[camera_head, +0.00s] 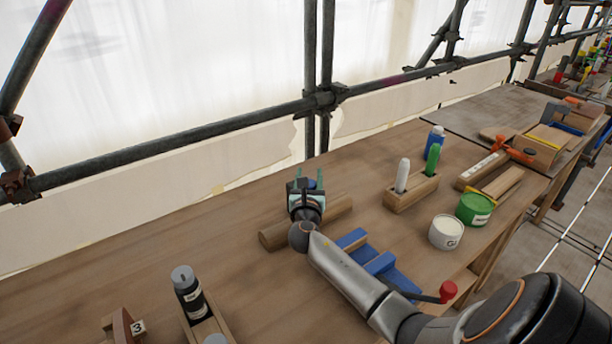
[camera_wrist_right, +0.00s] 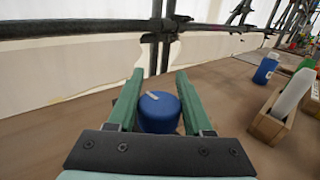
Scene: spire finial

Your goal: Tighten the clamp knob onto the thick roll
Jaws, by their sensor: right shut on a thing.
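My right gripper (camera_head: 305,184) is above the middle of a thick brown roll (camera_head: 275,237) lying on the wooden bench. Its two teal fingers are closed on a round blue knob (camera_wrist_right: 158,114) with a white mark on its top. A little of the blue shows between the fingers in the head view. The clamp's body under the knob, and how it meets the roll, are hidden by my gripper and wrist. My left gripper is not in view.
A blue stand (camera_head: 402,279) and a red ball-ended handle (camera_head: 448,290) are beside my right forearm. A wooden block (camera_head: 412,194) holding markers, a white pot (camera_head: 446,232) and a green tin (camera_head: 474,208) stand to the right. A dark bottle (camera_head: 190,296) stands front left. Scaffold tubes (camera_head: 190,134) run behind.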

